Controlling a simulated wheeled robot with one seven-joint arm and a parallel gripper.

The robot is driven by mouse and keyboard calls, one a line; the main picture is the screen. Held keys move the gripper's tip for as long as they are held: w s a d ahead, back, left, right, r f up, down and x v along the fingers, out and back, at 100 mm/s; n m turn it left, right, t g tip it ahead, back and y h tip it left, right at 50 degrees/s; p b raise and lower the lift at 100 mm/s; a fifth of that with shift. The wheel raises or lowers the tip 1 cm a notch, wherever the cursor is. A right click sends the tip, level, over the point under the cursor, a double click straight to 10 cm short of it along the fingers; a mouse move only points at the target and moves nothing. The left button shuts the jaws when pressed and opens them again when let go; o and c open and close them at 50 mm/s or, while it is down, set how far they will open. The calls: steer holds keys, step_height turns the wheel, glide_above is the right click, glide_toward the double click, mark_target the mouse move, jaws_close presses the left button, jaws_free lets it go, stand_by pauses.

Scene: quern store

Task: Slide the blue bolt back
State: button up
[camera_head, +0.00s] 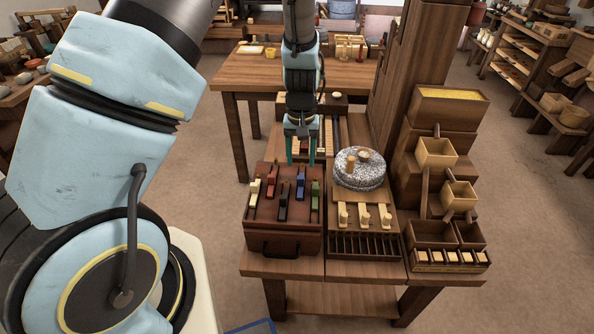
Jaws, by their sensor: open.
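The blue bolt (301,178) is between a darker bolt (284,188) and the green bolt (315,189). The red bolt (269,178) and cream bolt (255,188) are farther left. My gripper (301,160) points down above the back of the box, its two teal fingers apart, over the blue bolt's column. Whether a fingertip touches the bolt cannot be told.
A round stone quern (359,169) stands right of the box, with wooden pegs (364,215) in front. Stepped wooden trays (436,154) and a tall wooden post (418,70) stand farther right. Another table (240,75) is behind. Open floor (530,260) lies right of the bench.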

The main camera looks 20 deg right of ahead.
mark_target(301, 177)
step_height(301, 177, down, 7)
steer(key=shift+r+p, duration=0.2)
steer(key=shift+p, duration=0.5)
steer(key=shift+c, duration=0.2)
jaws_close()
stand_by(0.8)
